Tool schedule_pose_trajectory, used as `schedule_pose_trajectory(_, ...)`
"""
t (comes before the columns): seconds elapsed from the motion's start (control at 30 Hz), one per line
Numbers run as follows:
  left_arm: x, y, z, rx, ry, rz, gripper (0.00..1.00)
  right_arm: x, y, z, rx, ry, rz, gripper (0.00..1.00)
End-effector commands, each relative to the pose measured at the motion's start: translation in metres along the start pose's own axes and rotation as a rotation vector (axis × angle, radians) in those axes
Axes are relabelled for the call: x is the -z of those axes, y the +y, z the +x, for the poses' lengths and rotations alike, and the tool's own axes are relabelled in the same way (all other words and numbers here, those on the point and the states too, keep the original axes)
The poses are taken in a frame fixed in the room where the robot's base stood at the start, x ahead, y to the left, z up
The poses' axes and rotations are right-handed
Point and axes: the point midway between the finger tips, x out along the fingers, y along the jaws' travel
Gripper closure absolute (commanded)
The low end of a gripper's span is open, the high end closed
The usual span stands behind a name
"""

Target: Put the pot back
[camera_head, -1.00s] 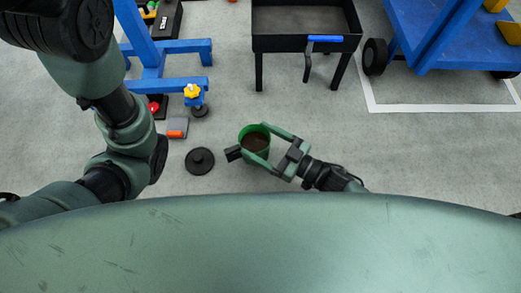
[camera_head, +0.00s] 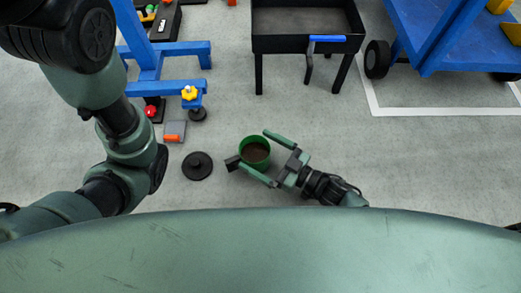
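The pot (camera_head: 256,152) is a small green round vessel with brown contents. It stands on the grey floor just in front of my body, near the middle of the head view. My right gripper (camera_head: 253,148) has its two green fingers spread on either side of the pot. A gap shows between the upper finger and the pot; the lower finger passes close to its near edge, and I cannot tell whether it touches. A small dark block (camera_head: 233,163) sits at the lower finger's tip. My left arm fills the left side, but its gripper is out of view.
A black round disc with a knob (camera_head: 197,166) lies left of the pot. A grey and orange block (camera_head: 174,131) and a blue frame (camera_head: 165,88) stand beyond it. A black tray table (camera_head: 305,42) is behind, and a blue cart (camera_head: 450,45) at right. Floor right of the gripper is clear.

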Motion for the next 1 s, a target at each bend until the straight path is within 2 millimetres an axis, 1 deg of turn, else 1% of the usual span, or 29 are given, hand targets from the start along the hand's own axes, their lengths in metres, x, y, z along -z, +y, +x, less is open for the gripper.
schedule_pose_trajectory(0.13, -0.001, 0.000, 0.002, 0.000, 0.000, 0.000, 1.00, 0.003, 0.000, 0.000, 0.000, 0.001, 0.000, 0.00)
schedule_pose_trajectory(0.23, -0.003, -0.002, 0.008, 0.000, 0.000, 0.000, 1.00, 0.004, 0.000, -0.009, 0.000, -0.003, 0.001, 0.00)
schedule_pose_trajectory(0.37, -0.007, -0.004, 0.021, 0.000, -0.001, 0.001, 1.00, 0.006, 0.000, -0.034, -0.002, -0.006, 0.002, 0.00)
schedule_pose_trajectory(0.5, -0.012, -0.007, 0.034, 0.000, -0.001, 0.001, 1.00, 0.006, 0.000, -0.066, -0.002, -0.006, 0.002, 0.00)
schedule_pose_trajectory(0.7, -0.016, -0.010, 0.045, 0.000, -0.001, 0.001, 1.00, 0.005, 0.000, -0.102, -0.001, -0.003, 0.001, 0.00)
schedule_pose_trajectory(0.83, -0.017, -0.010, 0.048, 0.000, -0.001, 0.001, 1.00, 0.004, 0.000, -0.115, 0.000, -0.002, 0.001, 0.00)
schedule_pose_trajectory(1.0, -0.017, -0.010, 0.049, 0.000, -0.001, 0.001, 1.00, 0.003, 0.000, -0.121, 0.000, 0.000, 0.000, 0.00)
